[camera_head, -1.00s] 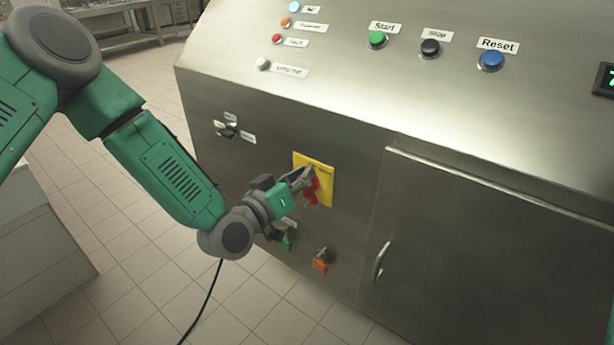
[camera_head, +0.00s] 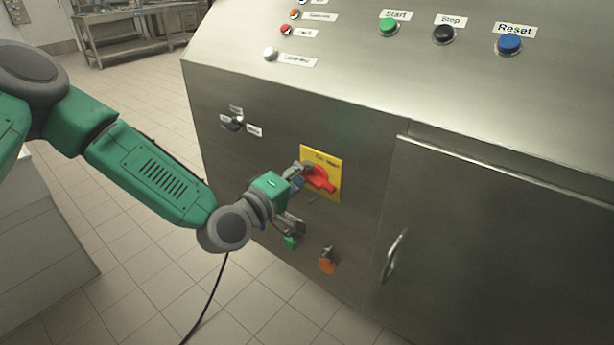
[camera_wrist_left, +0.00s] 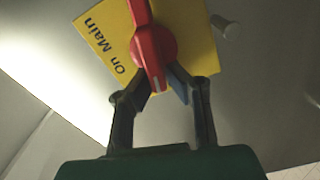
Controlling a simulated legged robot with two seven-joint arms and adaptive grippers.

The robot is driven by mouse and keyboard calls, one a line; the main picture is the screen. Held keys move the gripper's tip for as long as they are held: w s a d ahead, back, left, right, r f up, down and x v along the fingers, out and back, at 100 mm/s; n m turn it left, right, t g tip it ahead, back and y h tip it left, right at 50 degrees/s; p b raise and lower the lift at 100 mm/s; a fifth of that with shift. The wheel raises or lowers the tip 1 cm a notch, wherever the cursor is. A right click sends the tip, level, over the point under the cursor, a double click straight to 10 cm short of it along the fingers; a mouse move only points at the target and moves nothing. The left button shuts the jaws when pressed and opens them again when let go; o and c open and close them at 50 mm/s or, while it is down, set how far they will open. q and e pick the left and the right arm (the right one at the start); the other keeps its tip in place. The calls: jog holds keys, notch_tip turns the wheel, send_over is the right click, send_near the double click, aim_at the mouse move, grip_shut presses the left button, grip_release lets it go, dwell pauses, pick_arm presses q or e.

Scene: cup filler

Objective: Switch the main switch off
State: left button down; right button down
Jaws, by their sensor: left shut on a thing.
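The main switch is a red rotary handle (camera_head: 320,179) on a yellow plate (camera_head: 334,161) on the front of the steel machine. In the head view the handle lies aslant, its free end toward the lower right. My left gripper (camera_head: 301,171) is at the left end of the handle. In the left wrist view the red handle (camera_wrist_left: 152,46) crosses the yellow plate (camera_wrist_left: 190,18), which reads "On" and "Main". The left fingers (camera_wrist_left: 162,88) are on either side of the handle's near end, shut on it. My right gripper is in neither view.
A black knob (camera_head: 233,123) is left of the switch. A green-handled valve (camera_head: 290,241) and an orange-handled one (camera_head: 327,266) sit below. A door handle (camera_head: 393,256) juts out at right. Start (camera_head: 389,27), Stop (camera_head: 444,34) and Reset (camera_head: 509,44) buttons are above.

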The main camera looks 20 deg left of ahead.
pick_arm(q)
jog(key=shift+s+f+n+b, duration=0.25)
jog(key=shift+f+n+b, duration=0.45)
jog(key=shift+n, duration=0.5)
jog(key=c, duration=1.6)
grip_release()
jog(key=shift+a+r, duration=0.2)
jog(key=shift+a, duration=0.05)
jog(key=v, duration=1.2)
